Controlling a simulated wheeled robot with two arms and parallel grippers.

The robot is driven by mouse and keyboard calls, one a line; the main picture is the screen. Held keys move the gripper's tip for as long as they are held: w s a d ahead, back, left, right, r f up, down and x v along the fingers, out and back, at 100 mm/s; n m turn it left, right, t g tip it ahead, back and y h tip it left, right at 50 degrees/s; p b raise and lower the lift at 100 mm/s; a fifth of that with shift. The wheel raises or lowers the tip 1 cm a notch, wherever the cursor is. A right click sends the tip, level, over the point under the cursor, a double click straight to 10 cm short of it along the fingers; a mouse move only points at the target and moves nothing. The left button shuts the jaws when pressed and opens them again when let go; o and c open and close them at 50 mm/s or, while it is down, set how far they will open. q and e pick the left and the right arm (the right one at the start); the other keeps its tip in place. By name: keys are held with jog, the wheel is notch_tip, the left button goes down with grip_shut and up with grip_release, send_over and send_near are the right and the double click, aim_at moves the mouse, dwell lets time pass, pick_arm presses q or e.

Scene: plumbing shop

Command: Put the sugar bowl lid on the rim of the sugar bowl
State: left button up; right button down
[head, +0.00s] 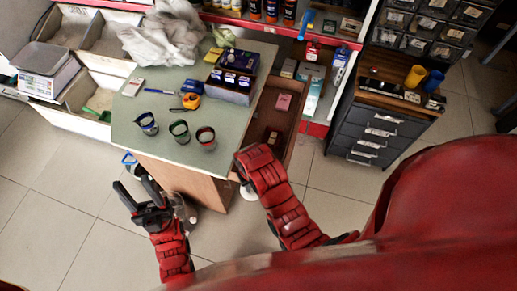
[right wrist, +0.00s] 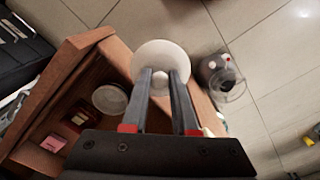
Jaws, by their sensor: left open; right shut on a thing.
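The sugar bowl lid (right wrist: 160,52) is a round white disc seen at the top middle of the right wrist view. My right gripper (right wrist: 160,76) is shut on its pale knob and holds it over the open drawer's edge. A round white dish, which looks like the sugar bowl (right wrist: 110,99), sits inside the drawer, left of the lid and apart from it in that view. In the head view, my right arm hides the bowl, and a small white part of the lid (head: 248,191) shows beside the arm. My left gripper (head: 133,192) is open and empty, left of the counter.
The open wooden drawer (right wrist: 68,77) also holds a pink box (right wrist: 77,118) and a red one (right wrist: 54,142). The counter (head: 165,103) carries several cups, a tape measure (head: 191,101) and a dark box (head: 232,80). A grey drawer cabinet (head: 370,130) stands right. Floor is free at left.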

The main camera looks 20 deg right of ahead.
jog(key=w+d+f, duration=0.1)
jog(key=w+d, duration=0.1)
jog(key=w, duration=0.2)
jog(key=w+d+f, duration=0.1)
jog(key=w+d, duration=0.2)
jog(key=w, duration=0.1)
jog(key=w+d+f, duration=0.2)
jog(key=w, duration=0.2)
jog(key=shift+w+d+b, duration=0.3)
jog(key=shift+d+b, duration=0.1)
jog(key=shift+w+f, duration=0.1)
jog(key=shift+f, duration=0.3)
jog(key=shift+f, duration=0.1)
jog(key=shift+f, duration=0.3)
jog(key=c, duration=0.7)
grip_release()
